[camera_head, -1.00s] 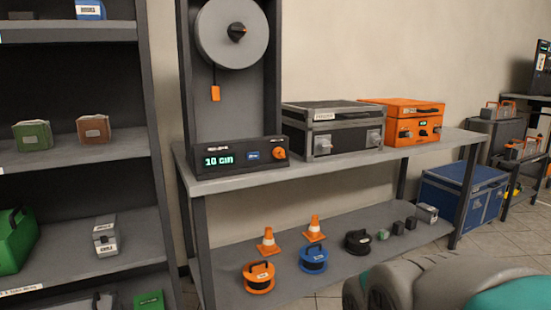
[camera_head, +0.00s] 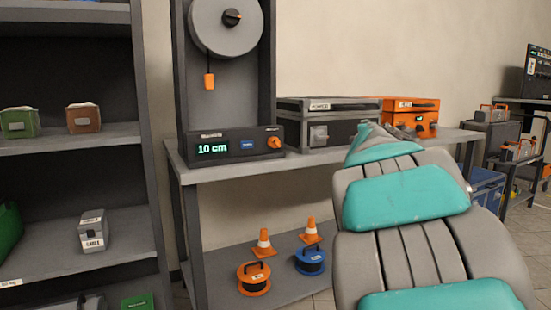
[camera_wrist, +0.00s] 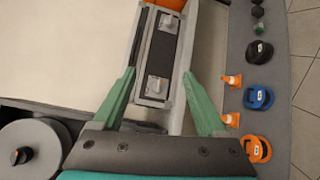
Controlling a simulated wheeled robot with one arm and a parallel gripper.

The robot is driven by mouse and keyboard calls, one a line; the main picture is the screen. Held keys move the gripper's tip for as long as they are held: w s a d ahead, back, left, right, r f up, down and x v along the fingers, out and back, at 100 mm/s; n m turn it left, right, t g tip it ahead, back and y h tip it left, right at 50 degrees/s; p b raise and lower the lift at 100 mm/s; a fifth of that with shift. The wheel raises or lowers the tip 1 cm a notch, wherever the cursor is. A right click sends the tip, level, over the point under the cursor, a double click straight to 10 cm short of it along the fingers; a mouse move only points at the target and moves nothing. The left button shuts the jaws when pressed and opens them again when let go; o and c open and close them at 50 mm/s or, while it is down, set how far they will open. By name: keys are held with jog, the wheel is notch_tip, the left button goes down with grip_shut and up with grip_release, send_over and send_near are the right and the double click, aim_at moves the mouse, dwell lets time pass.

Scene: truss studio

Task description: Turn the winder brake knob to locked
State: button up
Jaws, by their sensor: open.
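I cannot tell which knob is the brake knob. The disc (camera_wrist: 30,150) and its knob (camera_wrist: 20,156) also show at the lower left in the wrist view. My gripper (camera_wrist: 159,73) is open there, its green fingers spread and empty, apart from the winder. Its fingers are not distinguishable in the head view.
A dark case (camera_head: 330,132) and an orange case (camera_head: 412,112) stand on the bench (camera_head: 215,172), right of the control box. My arm covers part of both. Cones and cable reels sit on the lower shelf (camera_head: 213,285). A dark shelf unit (camera_head: 147,105) stands at the left.

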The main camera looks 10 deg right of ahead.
jog(key=w+a+r+n+t+y+b, duration=0.1)
jog(key=w+a+n+t+y+b, duration=0.15)
jog(key=w+a+n+y, duration=0.5)
jog(key=n+g+y+b, duration=0.25)
jog(key=n+y, duration=0.35)
jog(key=n, duration=0.9)
send_near(278, 144)
jog(key=w+t, duration=0.1)
jog(key=shift+a+f+p+x, duration=0.1)
jog(key=shift+p+x, duration=0.4)
jog(key=shift+x, duration=0.9)
jog(key=shift+a+f+p+x, duration=0.15)
jog(key=shift+p+x, duration=0.3)
jog(key=shift+x, duration=0.9)
jog(key=shift+a+f+p+x, duration=0.1)
jog(key=shift+p+x, duration=0.4)
jog(key=shift+x, duration=0.9)
jog(key=shift+s, duration=0.15)
grip_shut()
